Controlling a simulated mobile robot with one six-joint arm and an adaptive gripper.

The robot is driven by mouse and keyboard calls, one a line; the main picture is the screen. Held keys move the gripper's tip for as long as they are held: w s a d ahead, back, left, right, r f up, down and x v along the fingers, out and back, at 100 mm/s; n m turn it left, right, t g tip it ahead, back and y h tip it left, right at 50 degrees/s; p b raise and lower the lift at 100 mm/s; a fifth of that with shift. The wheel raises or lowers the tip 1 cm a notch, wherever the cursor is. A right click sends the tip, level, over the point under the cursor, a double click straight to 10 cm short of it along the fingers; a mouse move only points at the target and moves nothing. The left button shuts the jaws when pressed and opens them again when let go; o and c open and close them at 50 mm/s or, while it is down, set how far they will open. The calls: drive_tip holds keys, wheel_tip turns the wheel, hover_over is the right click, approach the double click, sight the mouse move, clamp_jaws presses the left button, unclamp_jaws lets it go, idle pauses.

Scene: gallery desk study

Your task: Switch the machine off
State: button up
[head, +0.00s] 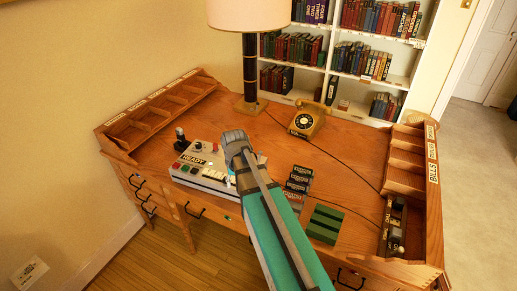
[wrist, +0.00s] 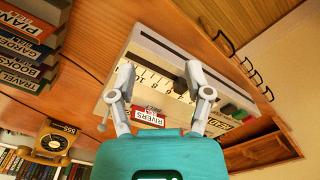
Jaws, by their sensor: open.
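The machine (head: 188,178) is a pale console on the desk, left of centre in the head view. It has a READY label, coloured buttons at its front left and a dark-knobbed lever at its back left. In the wrist view the machine (wrist: 145,42) shows a numbered scale, a dark block by it, a red RIVERS label (wrist: 150,116), and green and dark buttons at right. My gripper (wrist: 158,74) is open and empty, with its fingers over the machine's face. I cannot tell whether they touch it. My arm hides the machine's right end in the head view. No power switch can be made out.
Dark labelled cartridges (head: 298,180) and a green rack (head: 325,222) lie right of my arm. A yellow telephone (head: 306,120) and a lamp (head: 250,70) stand behind. Wooden organisers (head: 165,103) line the desk's sides. The desk between machine and telephone is mostly clear.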

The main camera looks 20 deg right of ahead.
drive_tip(key=w+d+r+m+p, duration=0.2)
drive_tip(key=w+d+r+p, duration=0.25)
drive_tip(key=w+d, duration=0.55)
wheel_tip(320, 180, up, 4)
drive_tip(key=m+p, duration=0.2)
hover_over(260, 152)
drive_tip(key=shift+w+d+f, duration=0.2)
drive_tip(key=shift+d, duration=0.15)
wheel_tip(260, 152, down, 14)
drive_tip(key=b, duration=1.3)
drive_tip(key=shift+w+a+r, duration=0.1)
drive_tip(key=shift+a, duration=0.05)
drive_tip(key=shift+c, duration=0.2)
